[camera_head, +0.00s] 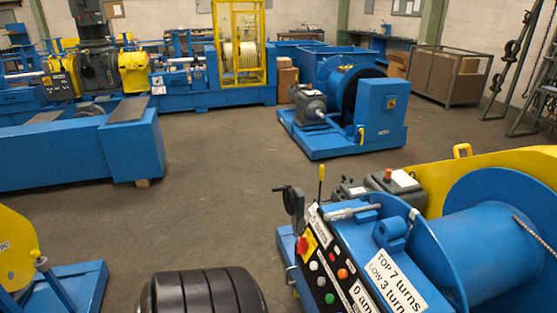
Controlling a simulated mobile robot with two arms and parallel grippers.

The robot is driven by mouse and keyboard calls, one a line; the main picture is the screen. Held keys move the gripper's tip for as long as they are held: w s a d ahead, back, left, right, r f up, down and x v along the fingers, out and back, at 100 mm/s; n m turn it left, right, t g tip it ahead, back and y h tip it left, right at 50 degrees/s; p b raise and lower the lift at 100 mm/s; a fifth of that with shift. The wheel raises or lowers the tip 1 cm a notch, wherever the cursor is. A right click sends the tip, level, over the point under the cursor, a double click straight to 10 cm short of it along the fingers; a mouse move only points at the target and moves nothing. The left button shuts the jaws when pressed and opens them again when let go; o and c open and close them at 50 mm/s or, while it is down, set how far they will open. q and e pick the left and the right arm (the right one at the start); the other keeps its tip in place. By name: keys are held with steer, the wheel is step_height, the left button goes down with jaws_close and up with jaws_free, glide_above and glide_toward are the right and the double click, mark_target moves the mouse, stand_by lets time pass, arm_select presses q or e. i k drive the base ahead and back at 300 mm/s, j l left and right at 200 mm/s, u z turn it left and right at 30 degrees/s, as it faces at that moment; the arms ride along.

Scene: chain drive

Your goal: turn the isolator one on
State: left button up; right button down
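A blue winch machine with a black control panel (337,262) stands at the lower right. A red rotary knob on a yellow plate, which looks like an isolator switch (303,245), sits at the panel's upper left end. Whether it is isolator one, and whether it is on or off, I cannot tell. Red, white and green buttons (330,283) lie below and beside it. A lever with a black handle (294,203) rises just behind the switch. Neither of my grippers is in view.
A large blue drum (490,255) fills the right side. A blue motor unit (345,118) stands farther back. A long blue bench (80,150) is at the left, and a yellow and blue stand (65,285) at the lower left.

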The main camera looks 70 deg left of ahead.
mark_target(303, 245)
steer(key=u, duration=1.95)
steer(key=i+j+u, duration=0.2)
steer(key=k+j, duration=0.1)
steer(key=j, duration=0.05)
